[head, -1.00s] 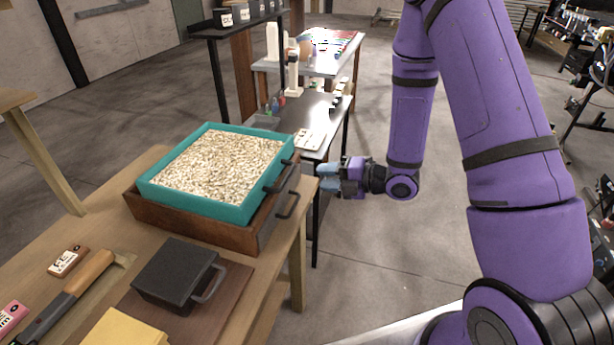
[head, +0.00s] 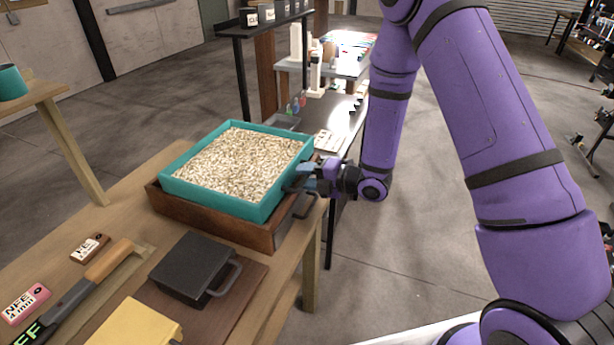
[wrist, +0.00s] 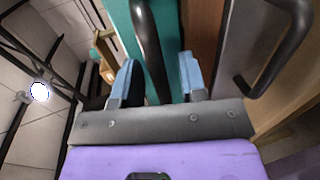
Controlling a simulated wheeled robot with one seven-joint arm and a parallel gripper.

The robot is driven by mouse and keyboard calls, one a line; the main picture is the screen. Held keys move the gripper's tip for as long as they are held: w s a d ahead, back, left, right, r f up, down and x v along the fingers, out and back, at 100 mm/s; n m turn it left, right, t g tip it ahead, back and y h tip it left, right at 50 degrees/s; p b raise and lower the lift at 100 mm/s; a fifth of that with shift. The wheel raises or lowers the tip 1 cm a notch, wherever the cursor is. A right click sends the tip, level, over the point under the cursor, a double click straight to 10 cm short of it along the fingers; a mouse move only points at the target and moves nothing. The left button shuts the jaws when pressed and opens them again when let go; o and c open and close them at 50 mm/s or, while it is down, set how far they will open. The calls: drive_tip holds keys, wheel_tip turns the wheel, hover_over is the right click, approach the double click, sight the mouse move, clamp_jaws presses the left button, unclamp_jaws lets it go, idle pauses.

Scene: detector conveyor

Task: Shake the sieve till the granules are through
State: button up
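The teal sieve (head: 262,209) is full of pale granules (head: 240,165). It sits on a brown wooden box (head: 210,225) at the bench's right side. The sieve's dark bar handle is at its right side, partly hidden by my gripper in the head view. It also shows as a dark bar handle (wrist: 149,45) in the wrist view. My gripper (head: 306,178) is at this handle with its blue fingers apart. In the wrist view my gripper (wrist: 158,78) has one finger on each side of the handle, with visible gaps. What lies inside the box under the sieve is hidden.
The box has its own dark handle (wrist: 285,45) close below the sieve's. A black lidded box (head: 193,270), a yellow block (head: 133,325), a wooden-handled tool (head: 105,262) and labelled blocks lie nearer on the bench. A dark shelf and side table stand behind.

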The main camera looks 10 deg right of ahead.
sight(286, 171)
clamp_jaws()
drive_tip(key=shift+r+x, duration=0.2)
drive_tip(key=shift+x, duration=0.8)
drive_tip(key=shift+r+x, duration=0.2)
drive_tip(key=shift+x, duration=0.75)
drive_tip(key=shift+r+x, duration=0.2)
drive_tip(key=shift+x, duration=0.8)
drive_tip(key=shift+w+a+r, duration=0.1)
unclamp_jaws()
drive_tip(key=shift+a, duration=0.1)
drive_tip(key=v, duration=1)
drive_tip(key=shift+d, duration=0.4)
